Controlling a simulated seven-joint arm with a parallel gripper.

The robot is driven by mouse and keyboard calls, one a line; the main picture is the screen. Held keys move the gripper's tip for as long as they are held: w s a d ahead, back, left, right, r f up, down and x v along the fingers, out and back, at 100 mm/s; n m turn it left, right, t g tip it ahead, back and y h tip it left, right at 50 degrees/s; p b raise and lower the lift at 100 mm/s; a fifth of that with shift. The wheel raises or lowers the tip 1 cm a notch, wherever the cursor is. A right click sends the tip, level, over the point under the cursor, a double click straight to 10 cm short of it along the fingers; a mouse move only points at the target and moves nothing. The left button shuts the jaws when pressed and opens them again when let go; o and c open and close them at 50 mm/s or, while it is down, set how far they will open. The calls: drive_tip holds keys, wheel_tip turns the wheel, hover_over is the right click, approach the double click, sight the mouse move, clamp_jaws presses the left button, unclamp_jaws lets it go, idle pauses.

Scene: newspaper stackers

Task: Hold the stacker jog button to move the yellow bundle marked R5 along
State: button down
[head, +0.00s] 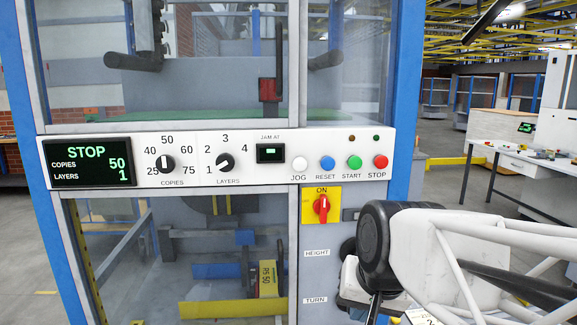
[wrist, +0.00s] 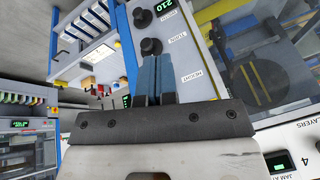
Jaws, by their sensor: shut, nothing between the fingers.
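The white JOG button (head: 299,163) is on the stacker's front panel, left of the blue RESET button. A yellow bundle (head: 268,279) with a label that seems to read R5 50 sits low behind the lower window, partly hidden by a yellow bar. My gripper shows in the wrist view (wrist: 155,62), its two blue fingers together and empty. The fingers are in front of the side panel with the HEIGHT and TURN knobs, away from the JOG button. In the head view my arm comes in from the right, and I cannot make out the fingertips.
The panel display (head: 87,162) reads STOP, copies 50, layers 1. The green START (head: 354,163) and red STOP (head: 380,161) buttons sit right of RESET. A red ON switch (head: 321,208) is below them. A white table (head: 510,165) stands at the right.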

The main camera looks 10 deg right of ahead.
sight(301, 169)
drive_tip(key=w+a+r+m+t+y, duration=0.1)
drive_tip(key=w+a+r+m+t, duration=0.1)
drive_tip(key=w+r, duration=0.4)
drive_tip(key=w+a+r+m+t+y, duration=0.1)
drive_tip(key=w+a+r+m+t, duration=0.1)
drive_tip(key=w+a+r+m, duration=0.2)
drive_tip(key=w+r+m, duration=0.1)
drive_tip(key=w+r, duration=0.2)
drive_tip(key=r, duration=0.3)
drive_tip(key=shift+w+a+r+m+t+y, duration=0.25)
drive_tip(key=shift+a+r+m+t+y, duration=0.05)
drive_tip(key=shift+m+y, duration=0.1)
drive_tip(key=shift+w, duration=0.15)
drive_tip(key=shift+w, duration=4.25)
